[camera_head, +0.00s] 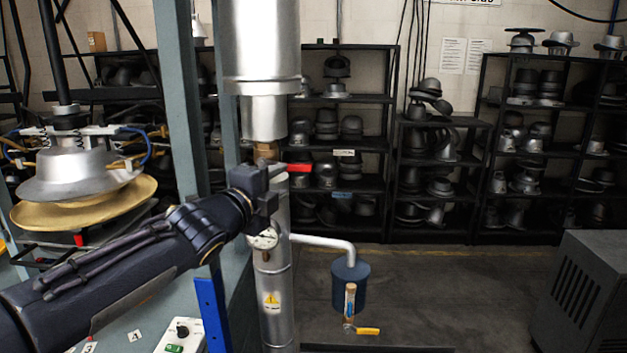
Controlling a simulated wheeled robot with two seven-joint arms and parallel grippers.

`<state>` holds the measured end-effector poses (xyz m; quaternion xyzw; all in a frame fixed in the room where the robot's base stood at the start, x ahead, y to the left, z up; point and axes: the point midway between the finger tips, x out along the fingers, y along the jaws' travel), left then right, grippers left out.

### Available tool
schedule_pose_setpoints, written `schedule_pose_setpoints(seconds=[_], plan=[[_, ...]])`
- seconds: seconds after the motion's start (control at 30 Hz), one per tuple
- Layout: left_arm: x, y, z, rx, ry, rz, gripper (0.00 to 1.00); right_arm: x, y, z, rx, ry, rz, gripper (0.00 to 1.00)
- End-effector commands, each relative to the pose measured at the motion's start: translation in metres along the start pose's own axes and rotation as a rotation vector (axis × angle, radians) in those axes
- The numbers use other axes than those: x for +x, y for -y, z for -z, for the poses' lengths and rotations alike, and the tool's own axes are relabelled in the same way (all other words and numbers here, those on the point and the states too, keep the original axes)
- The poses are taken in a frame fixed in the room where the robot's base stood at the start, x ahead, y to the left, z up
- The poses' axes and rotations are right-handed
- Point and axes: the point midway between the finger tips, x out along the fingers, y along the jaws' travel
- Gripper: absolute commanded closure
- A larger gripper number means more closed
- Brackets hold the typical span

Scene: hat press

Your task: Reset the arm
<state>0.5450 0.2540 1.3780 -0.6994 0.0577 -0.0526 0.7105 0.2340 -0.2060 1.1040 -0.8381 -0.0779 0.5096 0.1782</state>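My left arm comes in from the lower left. Its dark gripper (272,176) is in front of the upright silver pipe (275,290), just below the large silver cylinder (262,45). The fingertips are beside a red lever handle (299,168), which sticks out to the right of the pipe. The fingers are small and dark, so I cannot tell whether they are open, shut or touching the lever. My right arm and gripper are not in view.
The hat press (75,170), with a silver upper form and a gold brim, stands at the left. A round gauge (263,239) sits just below my gripper. A blue canister (350,286) and a yellow-handled valve (367,331) are right of the pipe. Floor (470,285) is clear before a grey cabinet (597,290).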

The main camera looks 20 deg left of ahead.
Motion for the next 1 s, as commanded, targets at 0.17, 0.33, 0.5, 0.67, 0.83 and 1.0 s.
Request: schedule_pose_setpoints(seconds=[0.17, 0.33, 0.5, 0.67, 0.83, 1.0], plan=[[-0.01, -0.009, -0.005, -0.076, 0.028, -0.035, 0.62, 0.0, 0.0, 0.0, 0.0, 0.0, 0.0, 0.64], [-0.07, -0.069, -0.017, -0.508, 0.19, -0.223, 0.62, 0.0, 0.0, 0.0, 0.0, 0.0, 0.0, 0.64], [-0.16, -0.161, 0.002, -1.089, 0.427, -0.474, 0.62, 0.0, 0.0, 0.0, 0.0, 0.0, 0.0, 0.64], [-0.234, -0.228, 0.046, -1.525, 0.633, -0.682, 0.62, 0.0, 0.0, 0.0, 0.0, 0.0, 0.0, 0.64], [-0.283, -0.265, 0.086, -1.794, 0.781, -0.837, 0.62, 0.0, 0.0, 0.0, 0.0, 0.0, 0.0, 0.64], [-0.298, -0.275, 0.101, -1.877, 0.834, -0.894, 0.62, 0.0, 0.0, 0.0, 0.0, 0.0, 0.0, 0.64]])
